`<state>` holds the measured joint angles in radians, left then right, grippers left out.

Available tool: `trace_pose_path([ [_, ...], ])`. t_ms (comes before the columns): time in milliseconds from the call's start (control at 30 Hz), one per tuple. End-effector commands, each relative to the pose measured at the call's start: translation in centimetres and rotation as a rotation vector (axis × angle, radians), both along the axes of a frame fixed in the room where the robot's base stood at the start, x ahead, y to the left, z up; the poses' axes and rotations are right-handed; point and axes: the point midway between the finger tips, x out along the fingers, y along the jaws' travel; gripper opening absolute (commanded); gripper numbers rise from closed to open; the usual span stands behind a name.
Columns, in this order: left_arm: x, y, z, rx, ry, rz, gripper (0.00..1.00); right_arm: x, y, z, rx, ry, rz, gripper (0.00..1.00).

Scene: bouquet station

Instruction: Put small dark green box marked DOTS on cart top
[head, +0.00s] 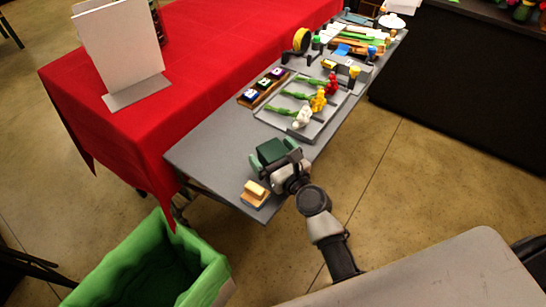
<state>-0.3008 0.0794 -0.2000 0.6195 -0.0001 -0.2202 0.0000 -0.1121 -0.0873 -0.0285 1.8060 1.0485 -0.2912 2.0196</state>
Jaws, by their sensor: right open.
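A small dark green box (271,151) sits near the front end of the long grey table (215,150). Its marking cannot be read from here. My right gripper (273,158) is at the box with its fingers open, one on each side of it. I cannot tell whether the fingers touch the box. A grey top with a rounded corner (430,280) fills the lower right; it may be the cart top, and its visible part is bare. My left gripper is not in view.
A yellow and blue block (255,193) lies close to my right gripper at the table's corner. A grey tray (319,127) with flowers stands behind the box. A green-lined bin (205,268) is at lower left. A red-covered table (190,80) adjoins the grey one.

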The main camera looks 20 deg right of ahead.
Motion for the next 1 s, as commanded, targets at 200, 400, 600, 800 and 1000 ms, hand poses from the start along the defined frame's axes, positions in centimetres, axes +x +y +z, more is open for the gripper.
trace_pose_path([
  [200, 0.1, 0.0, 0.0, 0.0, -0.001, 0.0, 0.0, 0.0, 0.0, 0.0, 0.0, 0.0, 0.0, 0.83],
  [400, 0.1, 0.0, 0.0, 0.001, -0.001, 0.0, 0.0, -0.1, 0.0, 0.0, 0.0, 0.0, 0.0, 0.52],
  [600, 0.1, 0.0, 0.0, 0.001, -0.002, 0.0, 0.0, -0.1, 0.0, 0.0, 0.0, -0.001, 0.0, 0.38],
  [800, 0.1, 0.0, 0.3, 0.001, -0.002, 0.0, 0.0, 0.0, 0.0, 0.6, 0.0, -0.002, -0.001, 0.38],
  [1000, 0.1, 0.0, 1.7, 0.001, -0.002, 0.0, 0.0, 0.0, 0.0, 3.1, 0.003, -0.004, -0.002, 0.38],
])
